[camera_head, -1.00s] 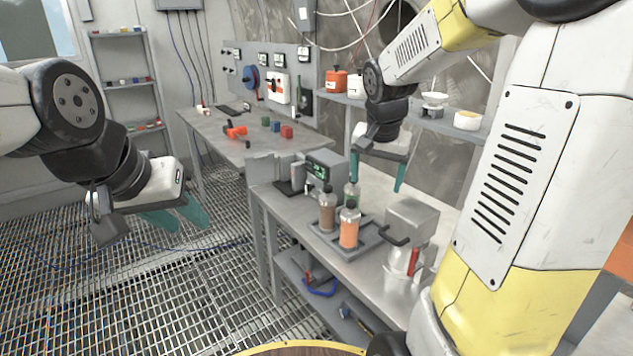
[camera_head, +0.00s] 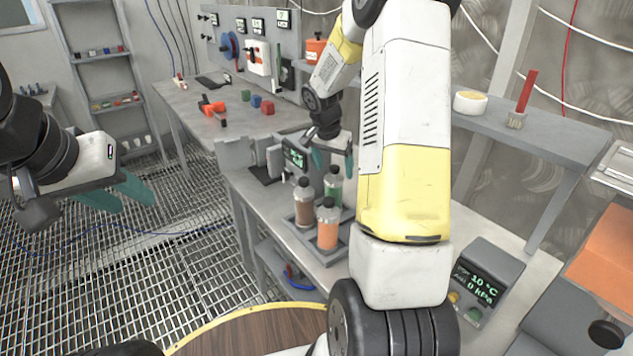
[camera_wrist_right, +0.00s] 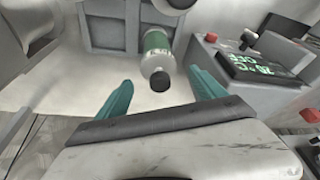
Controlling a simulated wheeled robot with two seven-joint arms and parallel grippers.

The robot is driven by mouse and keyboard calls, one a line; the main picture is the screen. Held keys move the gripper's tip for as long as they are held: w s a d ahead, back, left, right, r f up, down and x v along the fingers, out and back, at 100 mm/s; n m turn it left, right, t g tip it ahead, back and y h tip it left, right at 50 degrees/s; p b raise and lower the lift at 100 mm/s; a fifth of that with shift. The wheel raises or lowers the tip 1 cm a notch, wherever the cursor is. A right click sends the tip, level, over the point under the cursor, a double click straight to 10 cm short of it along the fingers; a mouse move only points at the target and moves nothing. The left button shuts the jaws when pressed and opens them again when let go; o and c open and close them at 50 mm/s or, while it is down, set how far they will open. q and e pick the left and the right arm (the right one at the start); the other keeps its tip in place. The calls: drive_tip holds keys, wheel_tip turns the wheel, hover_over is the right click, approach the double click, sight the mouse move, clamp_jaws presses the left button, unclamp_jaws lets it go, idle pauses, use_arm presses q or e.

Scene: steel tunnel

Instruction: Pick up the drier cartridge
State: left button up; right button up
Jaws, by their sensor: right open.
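Three capped clear bottle-like cartridges stand in a grey rack (camera_head: 332,252) on the steel bench: one brown (camera_head: 304,205), one orange (camera_head: 327,228), one green (camera_head: 333,188). I cannot tell which is the drier cartridge. My right gripper (camera_head: 333,161) is open and empty, just above and behind the green one. In the right wrist view the green cartridge (camera_wrist_right: 157,44) shows between the spread teal fingers (camera_wrist_right: 160,84), its dark cap toward me, apart from both fingers. My left gripper (camera_head: 128,196) hangs over the floor grating at the left; its teal fingers look apart and empty.
A display device (camera_head: 294,157) stands beside the cartridges. A second readout box (camera_head: 483,282) is at the right. A back table (camera_head: 190,110) holds coloured blocks. A shelf (camera_head: 560,130) with a brush runs along the right wall. My right arm hides part of the bench.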

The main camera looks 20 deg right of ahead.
sight(334, 190)
drive_tip(key=x, duration=0.3)
drive_tip(key=shift+a, duration=0.1)
drive_tip(key=shift+r, duration=0.1)
clamp_jaws()
